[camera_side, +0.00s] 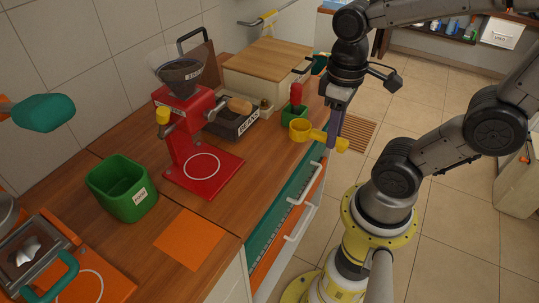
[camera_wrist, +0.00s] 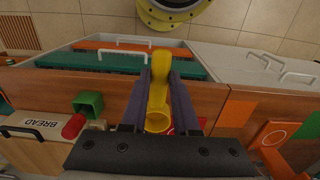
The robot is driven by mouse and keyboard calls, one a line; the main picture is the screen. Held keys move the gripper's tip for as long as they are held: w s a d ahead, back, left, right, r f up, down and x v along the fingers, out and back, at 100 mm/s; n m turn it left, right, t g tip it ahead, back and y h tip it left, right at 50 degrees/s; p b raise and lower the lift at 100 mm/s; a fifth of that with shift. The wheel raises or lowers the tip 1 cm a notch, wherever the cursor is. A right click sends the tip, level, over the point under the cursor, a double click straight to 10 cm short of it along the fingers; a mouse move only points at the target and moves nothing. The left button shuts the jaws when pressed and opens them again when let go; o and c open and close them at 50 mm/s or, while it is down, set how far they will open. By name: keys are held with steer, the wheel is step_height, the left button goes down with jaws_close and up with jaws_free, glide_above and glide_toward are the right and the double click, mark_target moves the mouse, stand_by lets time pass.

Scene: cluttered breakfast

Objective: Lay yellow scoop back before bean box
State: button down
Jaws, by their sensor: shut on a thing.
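The yellow scoop (camera_side: 300,130) is in my gripper (camera_side: 334,138), held by its handle near the counter's right edge. Its round cup points left, towards the counter. In the wrist view the scoop (camera_wrist: 158,118) lies between the two dark fingers of my gripper (camera_wrist: 160,75), cup towards the camera. The bean box (camera_side: 232,124) is a dark open box with a white label, left of the scoop on the counter, beside the red grinder. A tan-handled tool lies over it. I cannot make out the bean box in the wrist view.
A red grinder (camera_side: 188,150) stands left of the bean box. A small green box (camera_side: 287,114) with a red-topped thing is close behind the scoop. A wooden bread box (camera_side: 262,70) stands at the back. The counter in front of the bean box (camera_side: 258,160) is bare.

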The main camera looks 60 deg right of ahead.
steer(key=w+f, duration=0.1)
steer(key=w, duration=0.1)
steer(key=w+f, duration=0.1)
steer(key=w, duration=0.2)
steer(key=w+d+f, duration=0.1)
steer(key=w, duration=0.2)
steer(key=shift+w+f, duration=0.15)
steer(key=shift+f, duration=0.25)
steer(key=w+f, duration=0.1)
steer(key=f, duration=0.1)
steer(key=w+f, duration=0.1)
steer(key=w, duration=0.1)
steer(key=w+f, duration=0.2)
steer(key=shift+d+f, duration=0.25)
steer(key=shift+f, duration=1.75)
steer(key=shift+f, duration=0.15)
steer(key=c, duration=0.7)
jaws_free()
steer(key=shift+o, duration=0.2)
